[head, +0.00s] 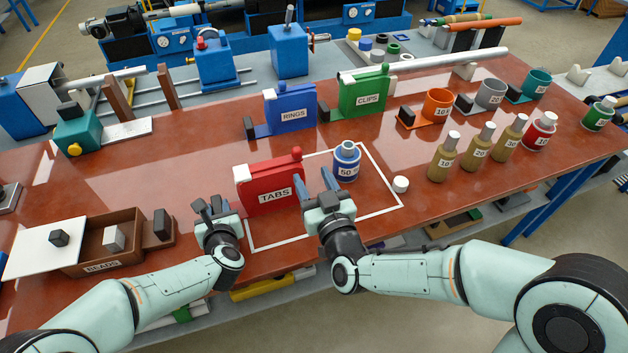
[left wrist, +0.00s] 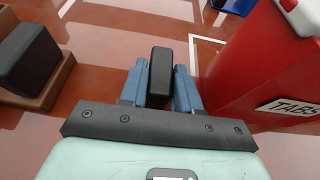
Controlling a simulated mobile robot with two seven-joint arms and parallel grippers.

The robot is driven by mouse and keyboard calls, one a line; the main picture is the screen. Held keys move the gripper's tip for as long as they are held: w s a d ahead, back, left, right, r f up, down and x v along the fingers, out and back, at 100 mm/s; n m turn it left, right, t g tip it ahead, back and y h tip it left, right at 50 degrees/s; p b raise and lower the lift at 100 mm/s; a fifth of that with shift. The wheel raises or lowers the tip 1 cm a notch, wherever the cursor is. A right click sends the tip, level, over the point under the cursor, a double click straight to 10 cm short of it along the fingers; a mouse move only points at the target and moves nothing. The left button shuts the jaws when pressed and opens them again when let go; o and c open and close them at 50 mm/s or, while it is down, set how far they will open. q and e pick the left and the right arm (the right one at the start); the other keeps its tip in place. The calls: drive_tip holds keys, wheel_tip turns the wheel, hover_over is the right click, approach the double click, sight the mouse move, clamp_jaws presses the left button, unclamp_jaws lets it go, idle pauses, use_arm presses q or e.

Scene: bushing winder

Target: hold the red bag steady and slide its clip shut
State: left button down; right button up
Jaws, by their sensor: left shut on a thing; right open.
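The red bag (head: 268,190), labelled TABS, stands upright inside a white outline on the table. A red knob (head: 297,154) sits at its top right end, and a white piece (head: 241,173) at its top left end. In the left wrist view the bag (left wrist: 262,55) is at the right. My left gripper (head: 210,208) is left of the bag, shut on a black block (left wrist: 161,78) between its blue fingers. Whether the block joins the bag is hidden. My right gripper (head: 319,184) is open, beside the bag's lower right edge and below the knob.
A blue container (head: 346,165) marked 50 stands close beyond my right gripper, with a white cap (head: 401,184) to its right. A brown BEADS box (head: 100,245) is at the left. Blue RINGS (head: 290,108) and green CLIPS (head: 362,95) bags stand behind.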

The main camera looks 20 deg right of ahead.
use_arm(q)
drive_tip(key=c, duration=0.7)
unclamp_jaws()
drive_tip(key=shift+c, duration=0.2)
